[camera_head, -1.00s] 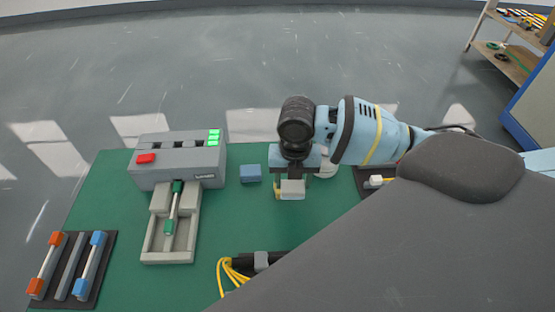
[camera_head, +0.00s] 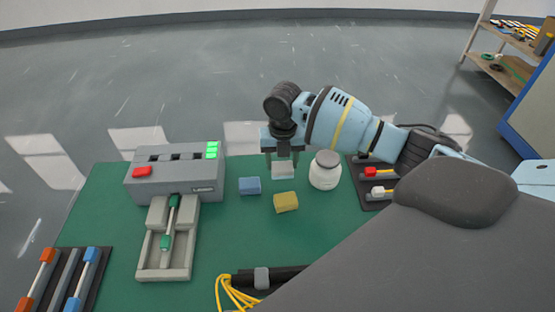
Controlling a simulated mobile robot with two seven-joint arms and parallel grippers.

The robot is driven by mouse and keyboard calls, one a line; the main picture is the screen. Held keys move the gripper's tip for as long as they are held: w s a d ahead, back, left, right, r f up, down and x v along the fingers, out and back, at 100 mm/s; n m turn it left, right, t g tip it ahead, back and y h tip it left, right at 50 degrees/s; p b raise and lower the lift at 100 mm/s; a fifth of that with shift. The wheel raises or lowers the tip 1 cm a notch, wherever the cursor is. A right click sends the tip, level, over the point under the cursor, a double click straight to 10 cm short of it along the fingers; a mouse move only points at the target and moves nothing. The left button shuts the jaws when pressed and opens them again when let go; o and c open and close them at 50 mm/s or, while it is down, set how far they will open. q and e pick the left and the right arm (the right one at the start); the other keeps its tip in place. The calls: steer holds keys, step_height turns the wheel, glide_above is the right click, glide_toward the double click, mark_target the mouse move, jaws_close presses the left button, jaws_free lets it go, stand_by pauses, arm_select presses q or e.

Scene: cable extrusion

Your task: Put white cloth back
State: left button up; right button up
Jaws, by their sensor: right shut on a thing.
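The white cloth (camera_head: 283,170) is a small pale block-shaped piece. My right gripper (camera_head: 283,160) points down and is shut on it, at the back middle of the green table. The cloth is beside the white jar, to its left, and behind the yellow cloth (camera_head: 286,202). A blue cloth (camera_head: 249,186) lies to its left. I cannot tell whether the white cloth touches the table. My left gripper is not in view.
A white jar with a grey lid (camera_head: 325,170) stands close right of the gripper. A grey machine (camera_head: 175,170) with a tray is at left. A dark rack (camera_head: 365,190) is at right, another rack (camera_head: 62,285) at front left. A black cable with yellow strands (camera_head: 245,285) lies in front.

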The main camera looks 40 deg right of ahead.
steer(key=shift+w+d+f, duration=0.1)
steer(key=shift+w+d, duration=0.15)
steer(key=shift+w, duration=0.35)
steer(key=shift+w+d+f, duration=0.1)
steer(key=shift+w+d, duration=0.1)
steer(key=shift+w, duration=0.35)
steer(key=shift+w+d, duration=0.25)
steer(key=shift+w, duration=0.35)
steer(key=shift+w, duration=0.1)
steer(key=shift+w+d+b, duration=0.15)
steer(key=shift+w+b, duration=0.05)
steer(key=shift+b, duration=0.1)
steer(key=shift+f, duration=1.75)
steer(key=shift+f, duration=0.25)
steer(key=o, duration=0.9)
step_height(320, 180, up, 12)
steer(key=shift+r+p, duration=0.25)
steer(key=shift+p, duration=0.2)
